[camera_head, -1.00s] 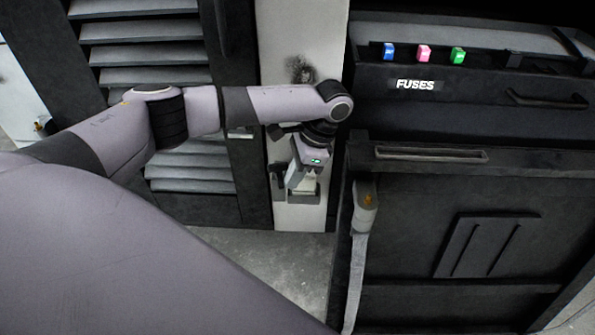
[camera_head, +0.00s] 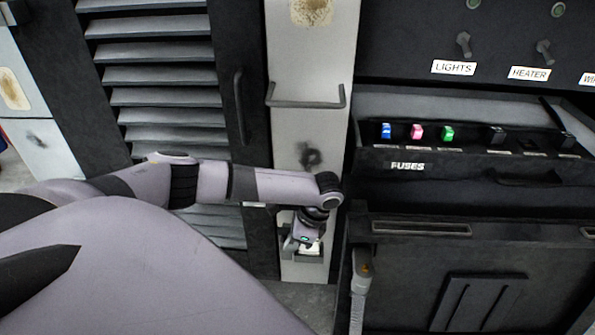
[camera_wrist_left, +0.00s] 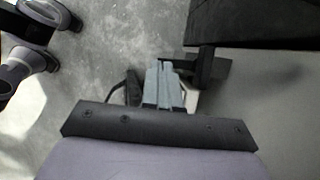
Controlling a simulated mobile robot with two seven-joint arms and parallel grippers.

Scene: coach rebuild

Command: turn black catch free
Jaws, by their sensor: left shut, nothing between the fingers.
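My left gripper (camera_head: 308,248) is low in front of the pale upright panel (camera_head: 302,128), at its lower end, in the head view. In the left wrist view its two grey fingers (camera_wrist_left: 164,82) lie together, shut and empty. A black angled piece (camera_wrist_left: 205,68) stands just right of the fingertips, and a small dark piece (camera_wrist_left: 132,90) is just left of them. I cannot tell for sure which of these is the black catch, or whether the fingers touch either. In the head view the gripper and wrist hide most of this spot. My right gripper is out of view.
A fuse shelf with blue (camera_head: 386,131), pink (camera_head: 417,132) and green (camera_head: 447,133) fuses is at the right, above a black cabinet (camera_head: 400,275). A louvred panel (camera_head: 165,75) is at the left.

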